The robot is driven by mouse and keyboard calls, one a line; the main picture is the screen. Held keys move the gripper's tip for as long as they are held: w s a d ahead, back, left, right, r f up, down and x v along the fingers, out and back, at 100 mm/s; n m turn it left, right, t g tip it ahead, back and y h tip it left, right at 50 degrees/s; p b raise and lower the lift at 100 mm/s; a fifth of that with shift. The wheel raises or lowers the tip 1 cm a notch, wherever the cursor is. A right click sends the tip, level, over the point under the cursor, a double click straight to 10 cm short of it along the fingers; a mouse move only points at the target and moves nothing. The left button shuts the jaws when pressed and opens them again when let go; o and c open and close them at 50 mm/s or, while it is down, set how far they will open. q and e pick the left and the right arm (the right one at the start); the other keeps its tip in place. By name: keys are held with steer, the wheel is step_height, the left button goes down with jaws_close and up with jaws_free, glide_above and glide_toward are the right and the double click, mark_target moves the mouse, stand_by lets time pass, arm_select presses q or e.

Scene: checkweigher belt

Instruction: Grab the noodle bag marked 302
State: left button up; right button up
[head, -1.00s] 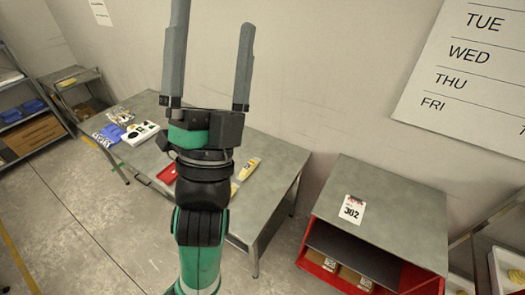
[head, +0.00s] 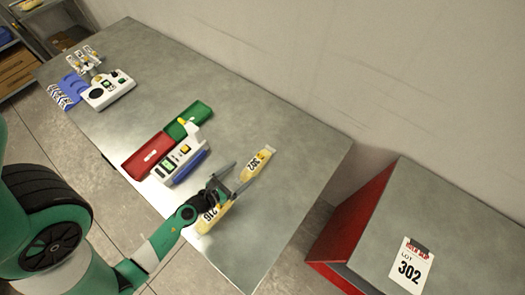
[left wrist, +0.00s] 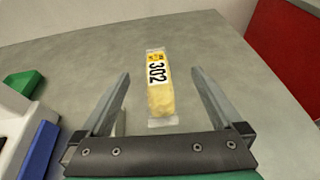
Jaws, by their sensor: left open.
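The noodle bag marked 302 (head: 258,163) lies flat on the steel table, near its right end. In the left wrist view the same bag (left wrist: 158,88) lies ahead, its lower end between my finger lines, label upright to the side. My left gripper (head: 236,174) is open, its fingers pointing at the bag, and nothing is held. A second noodle bag, marked 216 (head: 212,214), lies partly under my left gripper and is partly hidden by it. My right gripper is not in view.
A white device (head: 178,160) with a blue side stands left of the bags, beside a red tray (head: 148,153) and a green tray (head: 188,120). A red cabinet (head: 345,235) with a LOT 302 card (head: 410,267) stands right. The table behind the bags is clear.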

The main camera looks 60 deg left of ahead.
mark_target(254, 166)
arm_select(q)
steer(key=shift+n+g, duration=0.3)
steer(key=shift+g, duration=0.1)
steer(key=s+f, duration=0.1)
steer(key=s+d+f, duration=0.1)
steer(key=f, duration=0.1)
steer(key=shift+s+d+f+b, duration=0.1)
steer(key=shift+s+b, duration=0.25)
steer(key=shift+s+d+f, duration=0.1)
steer(key=shift+s+d, duration=0.05)
steer(key=shift+s, duration=0.1)
steer(key=shift+w+a+r, duration=0.2)
steer(key=shift+y, duration=0.3)
steer(key=x, duration=0.5)
steer(key=shift+w+a, duration=0.2)
steer(key=shift+w, duration=0.1)
steer(key=shift+b+x, duration=0.35)
steer(key=shift+x, duration=2.7)
steer(key=shift+f, duration=0.1)
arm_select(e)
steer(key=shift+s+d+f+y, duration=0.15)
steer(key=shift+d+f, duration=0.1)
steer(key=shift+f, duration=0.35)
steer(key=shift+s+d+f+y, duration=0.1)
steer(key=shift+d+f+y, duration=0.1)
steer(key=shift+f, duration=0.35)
arm_select(q)
steer(key=shift+c, duration=0.3)
